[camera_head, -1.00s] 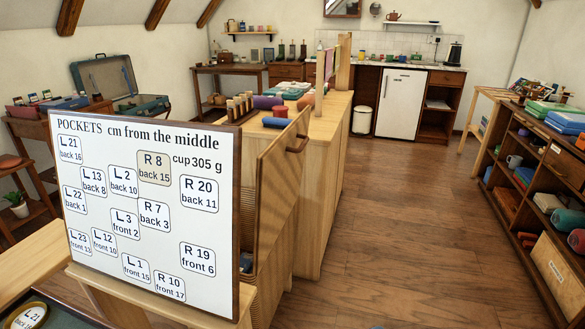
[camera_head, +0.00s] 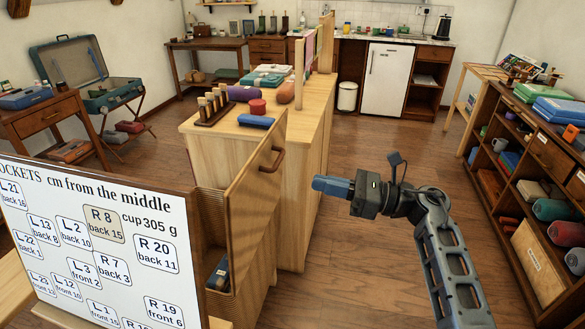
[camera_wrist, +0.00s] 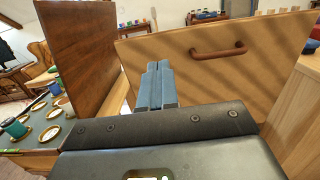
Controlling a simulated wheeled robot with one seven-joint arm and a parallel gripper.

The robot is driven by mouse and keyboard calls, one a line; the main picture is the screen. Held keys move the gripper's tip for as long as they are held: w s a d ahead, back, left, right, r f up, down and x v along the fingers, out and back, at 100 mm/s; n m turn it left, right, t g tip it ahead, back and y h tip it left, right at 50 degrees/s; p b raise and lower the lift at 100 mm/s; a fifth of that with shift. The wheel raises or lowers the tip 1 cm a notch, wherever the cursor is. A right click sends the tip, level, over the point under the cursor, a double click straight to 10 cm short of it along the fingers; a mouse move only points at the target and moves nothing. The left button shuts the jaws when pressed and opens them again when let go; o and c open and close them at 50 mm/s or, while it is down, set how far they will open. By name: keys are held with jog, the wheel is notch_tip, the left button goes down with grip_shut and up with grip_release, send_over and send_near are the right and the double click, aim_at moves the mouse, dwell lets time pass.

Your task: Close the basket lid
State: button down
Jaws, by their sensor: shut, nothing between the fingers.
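The basket lid looks like a pale wooden panel (camera_head: 254,195) with a brown bar handle (camera_head: 273,160). It stands raised and open, its handle face toward the right. Left of it is an opening with a ribbed wall (camera_head: 213,215), seemingly the basket, mostly hidden behind the sign board. My gripper (camera_head: 318,185) is right of the lid, apart from the handle, with blue fingers shut and empty. In the wrist view the fingertips (camera_wrist: 158,68) show in front of the lid (camera_wrist: 255,70), lower left of its handle (camera_wrist: 218,51). I cannot tell if they touch the lid.
The white sign board (camera_head: 90,250) stands at the front left. A wooden counter (camera_head: 300,125) with bottles and cloths lies behind the lid. Shelves (camera_head: 530,185) line the right side. The floor (camera_head: 380,260) between is clear. A dark brown panel (camera_wrist: 85,60) rises left in the wrist view.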

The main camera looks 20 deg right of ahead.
aim_at(250, 167)
jog(key=p+x, duration=0.2)
jog(key=x, duration=1.1)
jog(key=shift+w+a+p, duration=0.1)
jog(key=shift+a+p, duration=0.1)
jog(key=shift+p, duration=0.1)
